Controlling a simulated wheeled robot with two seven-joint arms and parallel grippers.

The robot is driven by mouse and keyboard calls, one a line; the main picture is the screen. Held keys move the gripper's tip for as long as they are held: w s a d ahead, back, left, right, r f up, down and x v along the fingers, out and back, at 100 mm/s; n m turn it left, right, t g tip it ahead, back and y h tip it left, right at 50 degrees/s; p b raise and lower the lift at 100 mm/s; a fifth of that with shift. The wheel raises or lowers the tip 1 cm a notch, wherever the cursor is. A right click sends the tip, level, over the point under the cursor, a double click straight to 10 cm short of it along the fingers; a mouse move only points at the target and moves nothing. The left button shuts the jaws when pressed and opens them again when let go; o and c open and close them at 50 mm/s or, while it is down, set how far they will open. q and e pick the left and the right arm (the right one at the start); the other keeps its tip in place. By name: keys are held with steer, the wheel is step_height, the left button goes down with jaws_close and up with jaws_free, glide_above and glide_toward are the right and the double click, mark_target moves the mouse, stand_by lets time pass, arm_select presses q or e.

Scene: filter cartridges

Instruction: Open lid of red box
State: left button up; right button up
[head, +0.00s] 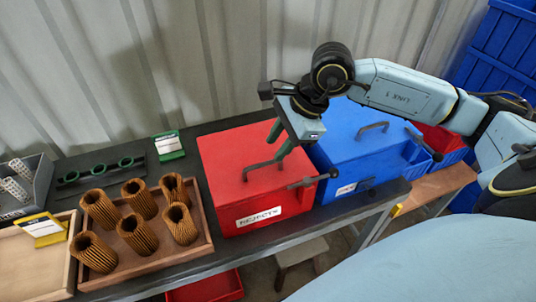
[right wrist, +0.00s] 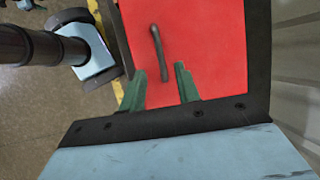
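The red box (head: 235,150) stands on the dark bench, its lid shut, with a white label on its front. A dark bar handle (head: 262,168) is on its lid; it also shows in the right wrist view (right wrist: 157,45). My right gripper (head: 280,140) is over the lid, pointing down at the handle. In the right wrist view its green fingers (right wrist: 161,76) are apart, one on each side of the handle's near end, with visible gaps. I cannot tell how far above the lid the fingertips are. My left gripper is not in view.
A blue box (head: 345,130) with a similar handle stands close on the right. A wooden tray (head: 205,250) with several brown pleated cartridges (head: 138,235) is on the left. A green-framed card (head: 168,146) stands behind. Corrugated wall is at the back.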

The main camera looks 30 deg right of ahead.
mark_target(264, 163)
steer(key=shift+x, duration=2.65)
jaws_close()
